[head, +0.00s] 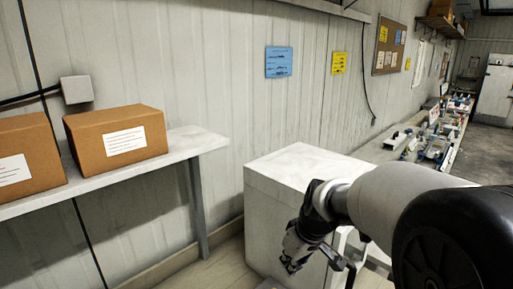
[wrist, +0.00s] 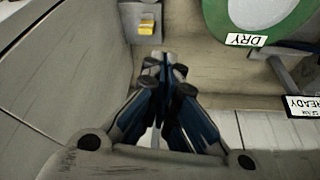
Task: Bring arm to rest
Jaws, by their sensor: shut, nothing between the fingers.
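My arm reaches in from the right of the head view, bent downward at the wrist. My gripper (head: 290,266) hangs in front of a white cabinet (head: 297,166) and points down. In the wrist view my gripper (wrist: 164,62) has its fingers drawn together, with nothing between them.
Two cardboard boxes (head: 118,138) sit on a wall shelf (head: 190,147) at left. A long bench (head: 455,140) with many small items runs along the wall at right. The wrist view shows a green round thing (wrist: 298,20) by a DRY label (wrist: 246,40), and a READY label (wrist: 304,106).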

